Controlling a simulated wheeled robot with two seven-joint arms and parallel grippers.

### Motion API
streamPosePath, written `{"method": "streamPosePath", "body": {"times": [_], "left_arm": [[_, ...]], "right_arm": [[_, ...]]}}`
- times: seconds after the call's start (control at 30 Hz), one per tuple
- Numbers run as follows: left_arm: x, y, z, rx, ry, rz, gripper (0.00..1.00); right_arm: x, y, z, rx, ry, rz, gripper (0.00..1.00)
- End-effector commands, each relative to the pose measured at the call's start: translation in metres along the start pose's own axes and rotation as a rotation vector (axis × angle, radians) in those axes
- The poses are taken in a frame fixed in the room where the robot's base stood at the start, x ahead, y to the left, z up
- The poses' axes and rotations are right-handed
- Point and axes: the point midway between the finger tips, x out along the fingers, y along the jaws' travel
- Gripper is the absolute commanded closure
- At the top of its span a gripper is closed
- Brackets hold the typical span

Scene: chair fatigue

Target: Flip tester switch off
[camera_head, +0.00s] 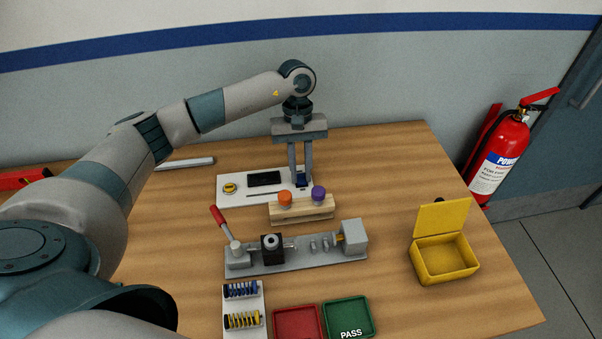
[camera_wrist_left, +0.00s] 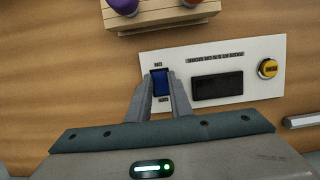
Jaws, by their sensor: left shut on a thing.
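The tester panel (camera_head: 228,194) is a white plate at the back of the table with a black display (camera_head: 264,179) and a yellow round button (camera_head: 230,188). My left gripper (camera_head: 301,180) points down at the panel's right end. The fingers partly hide the switch in the head view. My right gripper is not in view.
A wooden block (camera_head: 302,211) with orange and purple knobs lies just in front of the panel. A grey fixture (camera_head: 300,258) with a red lever stands nearer. A red tray (camera_head: 297,324), a green PASS tray (camera_head: 348,318) and an open yellow box (camera_head: 445,262) are also on the table.

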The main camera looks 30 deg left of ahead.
Motion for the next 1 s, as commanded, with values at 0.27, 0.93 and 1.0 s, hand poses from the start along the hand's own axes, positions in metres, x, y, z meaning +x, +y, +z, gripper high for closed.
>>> {"method": "streamPosePath", "body": {"times": [0.27,0.93,1.0], "left_arm": [[-0.001,0.000,0.000,0.000,0.001,0.000,0.62],[-0.034,0.000,-0.002,0.001,0.005,0.003,0.62],[-0.046,0.001,-0.002,0.000,0.006,0.004,0.62]], "right_arm": [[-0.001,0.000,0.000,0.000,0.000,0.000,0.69],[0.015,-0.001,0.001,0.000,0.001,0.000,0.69],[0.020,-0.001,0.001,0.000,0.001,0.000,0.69]]}}
